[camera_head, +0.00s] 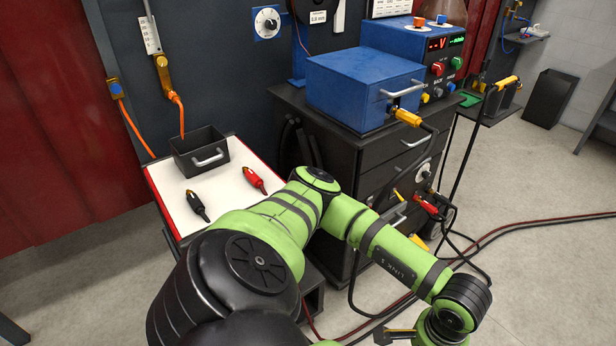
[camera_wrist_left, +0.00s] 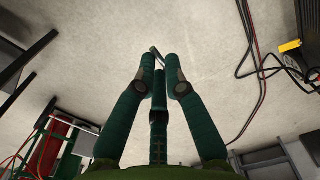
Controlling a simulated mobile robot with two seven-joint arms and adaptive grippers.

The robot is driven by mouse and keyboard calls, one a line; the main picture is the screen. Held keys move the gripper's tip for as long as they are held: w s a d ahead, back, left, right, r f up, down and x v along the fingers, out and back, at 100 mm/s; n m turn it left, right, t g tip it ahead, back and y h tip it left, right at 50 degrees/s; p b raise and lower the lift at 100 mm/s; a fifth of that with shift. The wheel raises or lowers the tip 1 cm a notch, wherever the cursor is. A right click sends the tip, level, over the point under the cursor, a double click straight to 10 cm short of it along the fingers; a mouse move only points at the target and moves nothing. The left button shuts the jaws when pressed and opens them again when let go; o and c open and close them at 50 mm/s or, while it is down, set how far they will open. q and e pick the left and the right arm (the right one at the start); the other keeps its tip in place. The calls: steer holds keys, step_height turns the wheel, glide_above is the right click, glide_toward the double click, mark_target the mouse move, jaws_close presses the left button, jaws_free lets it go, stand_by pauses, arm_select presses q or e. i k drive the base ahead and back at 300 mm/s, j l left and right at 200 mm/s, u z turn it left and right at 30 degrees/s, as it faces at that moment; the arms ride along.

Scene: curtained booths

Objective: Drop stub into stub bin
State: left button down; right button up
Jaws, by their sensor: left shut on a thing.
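In the left wrist view my left gripper (camera_wrist_left: 161,75) has its green fingers closed together on a thin, short, greyish stub (camera_wrist_left: 156,53). Its end sticks out past the fingertips, above the pale floor. In the head view my green left arm reaches across to the lower right, and the gripper is below the picture edge. A taller dark bin (camera_head: 550,98) stands on the floor at the back right. No label shows which is the stub bin. My right gripper is not seen.
A black (camera_head: 197,206) and a red clamp (camera_head: 254,180) lie on the white bench top (camera_head: 222,190). A dark cabinet (camera_head: 350,165) carries a blue box (camera_head: 362,88). Red and black cables (camera_head: 520,221) cross the floor; the right floor is otherwise fairly clear.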

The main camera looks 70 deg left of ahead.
mark_target(194, 168)
steer(key=k+j, duration=0.2)
steer(key=j, duration=0.15)
steer(key=k+j, duration=0.2)
steer(key=j, duration=0.2)
steer(key=k+j, duration=0.45)
steer(key=j, duration=0.3)
steer(key=k+j, duration=0.2)
steer(key=j, duration=0.15)
